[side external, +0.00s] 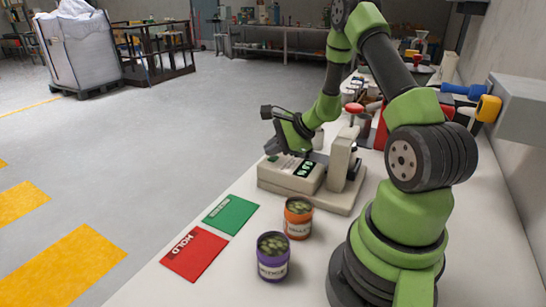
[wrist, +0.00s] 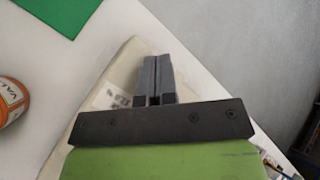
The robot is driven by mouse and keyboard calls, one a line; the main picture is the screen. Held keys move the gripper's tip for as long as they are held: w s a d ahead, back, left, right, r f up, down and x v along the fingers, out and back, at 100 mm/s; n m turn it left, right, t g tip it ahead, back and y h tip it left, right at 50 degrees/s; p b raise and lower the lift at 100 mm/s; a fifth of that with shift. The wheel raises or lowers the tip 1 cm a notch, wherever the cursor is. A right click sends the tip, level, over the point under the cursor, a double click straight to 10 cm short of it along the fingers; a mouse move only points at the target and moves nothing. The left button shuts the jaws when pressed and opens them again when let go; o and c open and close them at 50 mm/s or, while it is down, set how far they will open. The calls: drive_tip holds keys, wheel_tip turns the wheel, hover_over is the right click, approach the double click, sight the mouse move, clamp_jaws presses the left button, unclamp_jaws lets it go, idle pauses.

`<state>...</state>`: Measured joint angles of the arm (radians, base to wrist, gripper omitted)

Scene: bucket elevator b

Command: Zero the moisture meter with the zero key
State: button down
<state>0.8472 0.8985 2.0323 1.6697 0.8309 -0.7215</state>
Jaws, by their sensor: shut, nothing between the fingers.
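The moisture meter (side external: 290,179) is a beige bench unit with a lit green display (side external: 306,168) and an upright block (side external: 343,160) on its right. My gripper (side external: 287,152) is over the left part of its top, pointing down. In the wrist view my gripper (wrist: 151,58) is shut and empty, with the pale meter body (wrist: 104,96) beneath and around it. Small dark print shows on the meter left of the fingers. The zero key cannot be made out, and I cannot tell whether the fingertips touch the meter.
An orange tin (side external: 298,218) and a purple tin (side external: 273,257) stand in front of the meter. A green card (side external: 231,215) and a red HOLD card (side external: 194,253) lie to their left. A wall box (side external: 521,108) with blue and yellow handles is at right.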

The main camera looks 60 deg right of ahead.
sight(274, 158)
drive_tip(key=shift+r, duration=0.7)
drive_tip(key=shift+r, duration=2.5)
